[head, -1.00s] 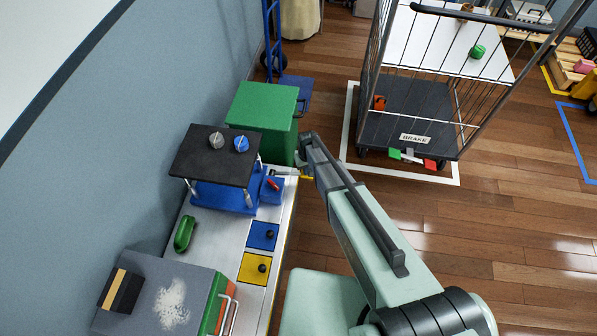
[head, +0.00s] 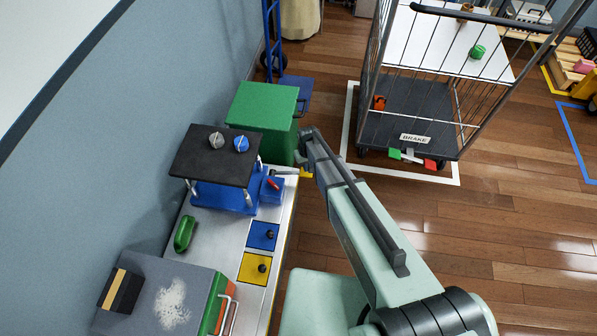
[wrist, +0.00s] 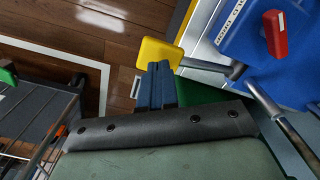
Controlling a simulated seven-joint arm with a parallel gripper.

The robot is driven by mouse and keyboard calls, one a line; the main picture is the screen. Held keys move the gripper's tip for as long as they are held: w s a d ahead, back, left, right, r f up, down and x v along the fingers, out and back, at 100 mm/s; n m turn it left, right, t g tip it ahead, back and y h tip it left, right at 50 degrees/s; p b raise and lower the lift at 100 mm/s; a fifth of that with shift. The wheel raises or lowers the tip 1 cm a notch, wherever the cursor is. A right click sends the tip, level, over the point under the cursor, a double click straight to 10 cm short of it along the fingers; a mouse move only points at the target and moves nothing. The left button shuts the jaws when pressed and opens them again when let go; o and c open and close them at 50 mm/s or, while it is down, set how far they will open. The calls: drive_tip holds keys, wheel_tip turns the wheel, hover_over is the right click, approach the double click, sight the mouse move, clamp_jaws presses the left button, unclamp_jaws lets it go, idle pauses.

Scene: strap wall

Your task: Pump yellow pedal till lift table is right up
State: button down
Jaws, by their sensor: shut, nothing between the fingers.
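The lift table has a black top (head: 213,155) raised on metal legs above a blue base (head: 222,197) on the bench. A blue pump box (head: 271,190) with a red lever is at its right side. The yellow pedal (wrist: 160,53) sits on the end of a metal arm from the blue unit; in the head view only a small yellow part (head: 306,174) shows. My gripper (wrist: 158,70) is shut and empty, its fingertips at the pedal's edge in the wrist view. I cannot tell whether they touch. The head view mostly hides the fingertips behind my arm.
Two knobs, grey (head: 216,139) and blue (head: 241,143), sit on the table top. A green bin (head: 262,112) stands behind my gripper. A wire cage trolley (head: 420,110) is to the right. Floor to the right of my arm is clear.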

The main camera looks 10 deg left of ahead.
wheel_tip(320, 180, up, 6)
idle(0.7)
idle(0.4)
drive_tip(key=s+d+f+m+g, duration=0.2)
drive_tip(key=s+d, duration=0.6)
drive_tip(key=s, duration=0.5)
drive_tip(key=s+d+f+m+g, duration=0.2)
drive_tip(key=s+d, duration=0.7)
drive_tip(key=s, duration=0.4)
drive_tip(key=s+d+f+m+g, duration=0.2)
drive_tip(key=s+d, duration=0.7)
drive_tip(key=s, duration=0.4)
drive_tip(key=shift+s+f+g, duration=0.15)
drive_tip(key=shift+s+g, duration=0.1)
drive_tip(key=shift+g, duration=0.15)
drive_tip(key=c, duration=1.9)
unclamp_jaws()
